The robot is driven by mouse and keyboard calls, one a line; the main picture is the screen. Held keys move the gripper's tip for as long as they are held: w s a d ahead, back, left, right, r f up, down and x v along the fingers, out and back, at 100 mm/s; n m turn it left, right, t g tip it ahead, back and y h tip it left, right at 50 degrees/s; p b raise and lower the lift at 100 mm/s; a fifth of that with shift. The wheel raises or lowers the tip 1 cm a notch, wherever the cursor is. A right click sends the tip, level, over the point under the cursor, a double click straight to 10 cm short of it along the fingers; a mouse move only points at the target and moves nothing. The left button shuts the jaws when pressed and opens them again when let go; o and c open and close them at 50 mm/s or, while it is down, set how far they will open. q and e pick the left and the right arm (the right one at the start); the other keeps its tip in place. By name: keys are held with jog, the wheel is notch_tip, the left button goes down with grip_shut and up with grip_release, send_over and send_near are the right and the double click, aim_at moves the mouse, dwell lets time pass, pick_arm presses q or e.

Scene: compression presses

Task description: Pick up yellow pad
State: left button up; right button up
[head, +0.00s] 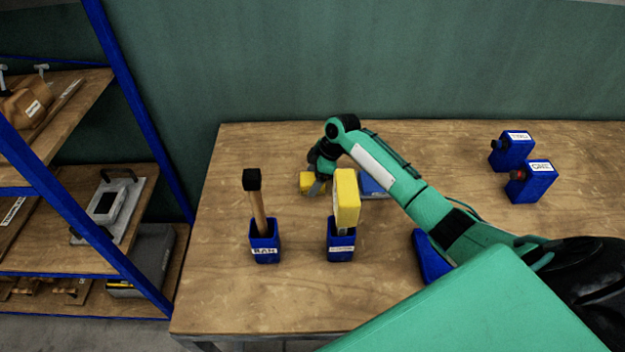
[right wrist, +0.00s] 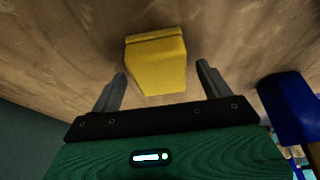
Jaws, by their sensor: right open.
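The yellow pad (head: 308,182) is a small block on the wooden table, partly hidden by my right gripper in the head view. In the right wrist view the yellow pad (right wrist: 156,62) lies ahead of and between the two grey fingers. My right gripper (head: 317,186) is open at the pad. Its fingers also show in the right wrist view (right wrist: 160,72), spread wider than the pad, with a gap on each side. Another yellow block (head: 347,192) stands upright in a blue holder (head: 340,246) labelled on its front. My left gripper is not in view.
A blue holder labelled RAM (head: 265,246) holds a black-headed wooden tool (head: 255,200). A blue object (head: 372,185) lies behind the arm. Two blue boxes with labels (head: 513,150) (head: 532,182) stand at the right. A blue-framed shelf (head: 100,190) is at the left. The table's front left is clear.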

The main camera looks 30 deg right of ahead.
aim_at(312, 178)
jog(key=shift+a+f, duration=0.1)
jog(key=shift+f, duration=0.35)
jog(key=shift+c, duration=0.2)
jog(key=c, duration=1.1)
jog(key=shift+r, duration=0.15)
notch_tip(312, 178, up, 20)
jog(key=b, duration=0.3)
